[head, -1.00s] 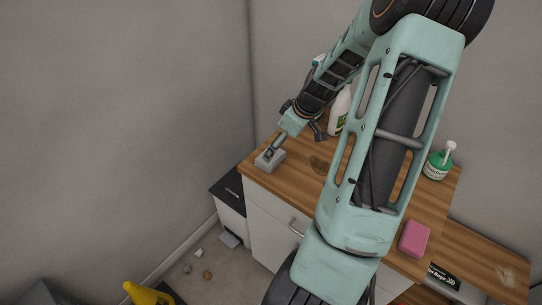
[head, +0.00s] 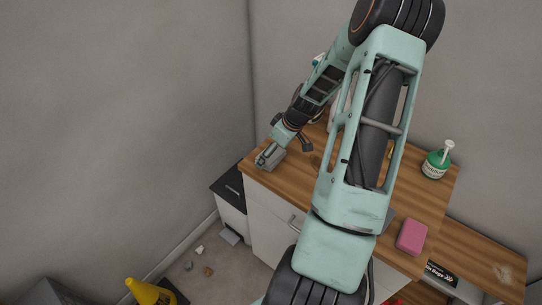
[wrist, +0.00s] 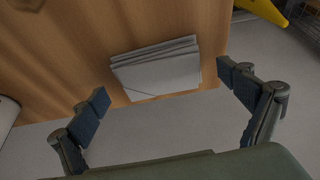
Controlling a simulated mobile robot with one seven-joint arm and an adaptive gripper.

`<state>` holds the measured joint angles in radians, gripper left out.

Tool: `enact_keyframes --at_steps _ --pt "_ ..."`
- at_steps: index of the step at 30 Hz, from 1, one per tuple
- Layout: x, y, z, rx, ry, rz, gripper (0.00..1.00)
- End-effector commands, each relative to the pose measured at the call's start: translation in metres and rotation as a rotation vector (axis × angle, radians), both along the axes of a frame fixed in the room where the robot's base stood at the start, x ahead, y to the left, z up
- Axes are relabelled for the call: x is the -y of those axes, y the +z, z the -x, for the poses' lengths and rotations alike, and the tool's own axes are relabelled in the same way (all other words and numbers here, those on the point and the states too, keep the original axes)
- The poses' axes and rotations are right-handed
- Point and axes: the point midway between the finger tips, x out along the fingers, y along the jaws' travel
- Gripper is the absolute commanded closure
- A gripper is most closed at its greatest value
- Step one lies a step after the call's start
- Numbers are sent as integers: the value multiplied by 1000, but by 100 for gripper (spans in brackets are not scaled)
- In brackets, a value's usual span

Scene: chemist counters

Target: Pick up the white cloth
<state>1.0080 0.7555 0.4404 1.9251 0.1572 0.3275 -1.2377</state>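The white cloth is a folded, light grey-white stack (wrist: 158,70) lying on the wooden counter close to its front edge. In the head view the cloth (head: 274,161) is at the counter's left front corner, partly hidden by my gripper. My gripper (wrist: 168,100) is open in the wrist view, its two dark-padded fingers spread wide to the left and right of the cloth. No touch between fingers and cloth shows, and nothing is between the fingertips. In the head view my gripper (head: 265,158) is right at the cloth.
The wooden counter (head: 425,205) also holds a pink sponge-like block (head: 411,237) and a green pump bottle (head: 437,162) on the right. A white bottle is mostly hidden behind my arm. A yellow object (head: 148,292) and small litter lie on the floor at lower left.

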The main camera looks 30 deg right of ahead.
Motion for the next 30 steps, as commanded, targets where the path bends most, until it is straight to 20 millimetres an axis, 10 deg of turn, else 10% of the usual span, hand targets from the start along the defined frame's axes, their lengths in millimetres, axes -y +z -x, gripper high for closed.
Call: enact_keyframes --at_steps 10,30 --pt "0 0 0 0 0 0 44" --pt "-3 40 6 2 -1 2 44"
